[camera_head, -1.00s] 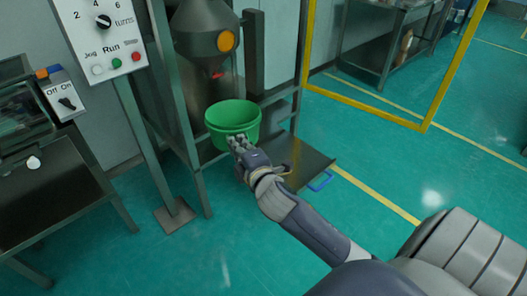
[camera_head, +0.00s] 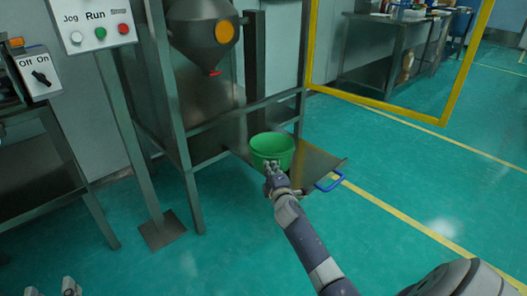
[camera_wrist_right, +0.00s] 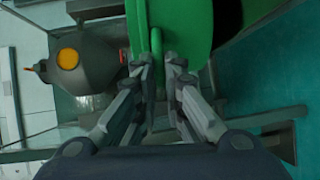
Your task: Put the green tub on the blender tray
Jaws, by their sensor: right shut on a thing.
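The green tub (camera_head: 272,147) is upright and open at the top. In the head view it appears over the flat metal blender tray (camera_head: 318,164), which has a blue handle (camera_head: 328,182). I cannot tell whether the tub touches the tray. My right gripper (camera_head: 273,168) is shut on the tub's near side. In the right wrist view the fingers (camera_wrist_right: 161,68) close around a green handle-like part of the tub (camera_wrist_right: 205,22). My left gripper (camera_head: 50,289) shows only its fingertips at the bottom left edge, apart and empty.
A grey hopper (camera_head: 205,40) with an orange disc hangs in a metal frame behind the tray. A control panel (camera_head: 98,28) on a post stands at left. A yellow frame (camera_head: 385,103) stands at right. The green floor right of the tray is clear.

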